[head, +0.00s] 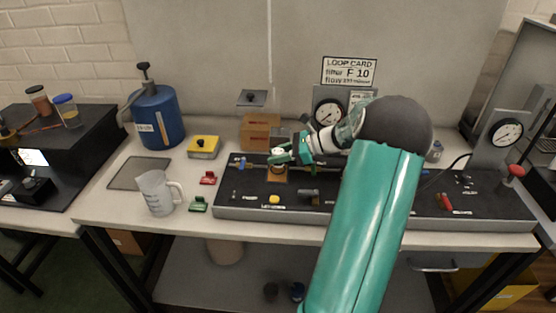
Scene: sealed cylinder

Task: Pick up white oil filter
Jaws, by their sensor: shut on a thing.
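My gripper (282,156) is at the back left part of the black test board (340,200), with its green fingers pointing left. The jaws are shut on a small white thing, the white oil filter (278,151), of which only a little shows between the fingers. A square copper-coloured pad (277,174) lies on the board just below the gripper. I cannot tell whether the filter touches the board. My green arm covers the middle right of the board.
A blue pump canister (158,118) and a clear jug (158,193) stand at the left. A pressure gauge (329,112) stands behind the board.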

